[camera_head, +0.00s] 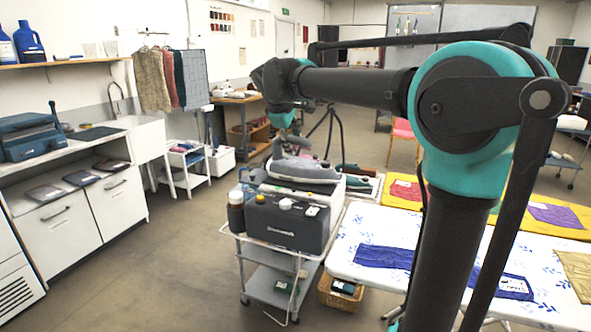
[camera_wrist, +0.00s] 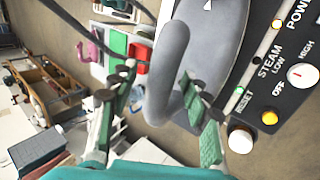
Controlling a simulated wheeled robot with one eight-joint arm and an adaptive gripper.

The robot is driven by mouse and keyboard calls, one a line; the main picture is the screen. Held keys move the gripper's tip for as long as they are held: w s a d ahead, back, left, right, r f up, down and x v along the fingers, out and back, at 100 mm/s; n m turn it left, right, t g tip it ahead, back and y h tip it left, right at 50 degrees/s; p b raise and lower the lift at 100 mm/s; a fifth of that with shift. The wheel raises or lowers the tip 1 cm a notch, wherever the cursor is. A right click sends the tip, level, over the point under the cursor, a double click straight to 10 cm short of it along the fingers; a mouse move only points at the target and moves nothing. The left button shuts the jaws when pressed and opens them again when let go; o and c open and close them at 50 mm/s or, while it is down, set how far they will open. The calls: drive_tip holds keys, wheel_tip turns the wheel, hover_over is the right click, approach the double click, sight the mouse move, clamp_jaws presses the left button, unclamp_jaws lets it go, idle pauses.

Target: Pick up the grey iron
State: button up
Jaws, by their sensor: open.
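The grey iron (camera_head: 305,170) rests on top of a dark grey steam station (camera_head: 285,222) on a cart. In the wrist view, its looped grey handle (camera_wrist: 170,62) is close and lies across the space between the fingers.
The steam station's control panel (camera_wrist: 268,80), with knobs and buttons, lies close to the right finger. A dark bottle (camera_head: 236,212) stands at the cart's left edge. A white patterned table (camera_head: 385,228) with cloths is to the right. Open floor lies left of the cart.

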clamp_jaws()
idle(0.3)
